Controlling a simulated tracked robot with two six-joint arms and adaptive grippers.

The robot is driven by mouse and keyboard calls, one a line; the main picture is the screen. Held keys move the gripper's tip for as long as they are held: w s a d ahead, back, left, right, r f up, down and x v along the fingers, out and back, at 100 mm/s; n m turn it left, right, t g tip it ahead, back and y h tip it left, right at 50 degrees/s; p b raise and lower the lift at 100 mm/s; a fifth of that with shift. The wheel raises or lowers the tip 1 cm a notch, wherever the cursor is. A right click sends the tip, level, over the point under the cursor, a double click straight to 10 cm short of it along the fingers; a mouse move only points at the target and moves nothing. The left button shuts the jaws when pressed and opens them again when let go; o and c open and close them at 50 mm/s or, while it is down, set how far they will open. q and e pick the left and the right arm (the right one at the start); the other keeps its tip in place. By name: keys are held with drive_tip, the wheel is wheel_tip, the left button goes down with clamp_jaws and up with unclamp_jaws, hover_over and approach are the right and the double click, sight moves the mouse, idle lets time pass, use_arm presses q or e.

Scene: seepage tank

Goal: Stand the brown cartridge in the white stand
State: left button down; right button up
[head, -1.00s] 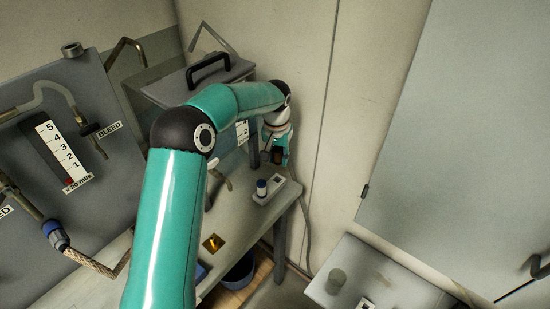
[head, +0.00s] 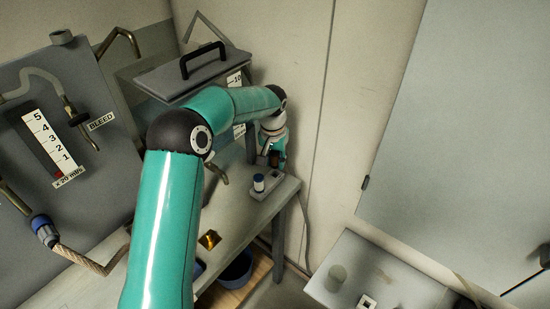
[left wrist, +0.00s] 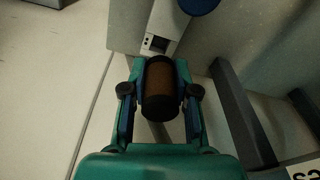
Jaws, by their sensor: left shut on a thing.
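My left gripper (head: 272,155) is shut on the brown cartridge (left wrist: 158,88), which lies between its two fingers in the left wrist view. In the head view the cartridge (head: 274,159) is a small dark shape at the fingers. The white stand (head: 277,186) is on the bench near its right end, below the gripper in the picture. In the left wrist view the stand (left wrist: 172,22) shows a square opening (left wrist: 155,43) just beyond the cartridge, apart from it. A white cylinder with a blue top (head: 258,182) stands at the stand's left part. My right gripper is not in view.
A lidded tank (head: 190,75) with a black handle is behind my left arm. A grey panel with a scale (head: 46,145) is at left. A small amber block (head: 209,239) lies on the bench (head: 232,215). A blue bucket (head: 238,268) is below.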

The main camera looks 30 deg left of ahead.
sight(275, 168)
use_arm(q)
drive_tip(key=shift+f+b, duration=0.45)
drive_tip(key=shift+f, duration=0.5)
drive_tip(key=shift+f+b, duration=0.65)
drive_tip(key=shift+f, duration=0.15)
idle(0.9)
drive_tip(key=c, duration=0.8)
unclamp_jaws()
drive_tip(key=r, duration=0.4)
drive_tip(key=s+r, duration=0.1)
drive_tip(key=r, duration=0.6)
drive_tip(key=shift+s+d+r, duration=0.2)
drive_tip(key=shift+d+r, duration=0.05)
drive_tip(key=shift+r, duration=0.15)
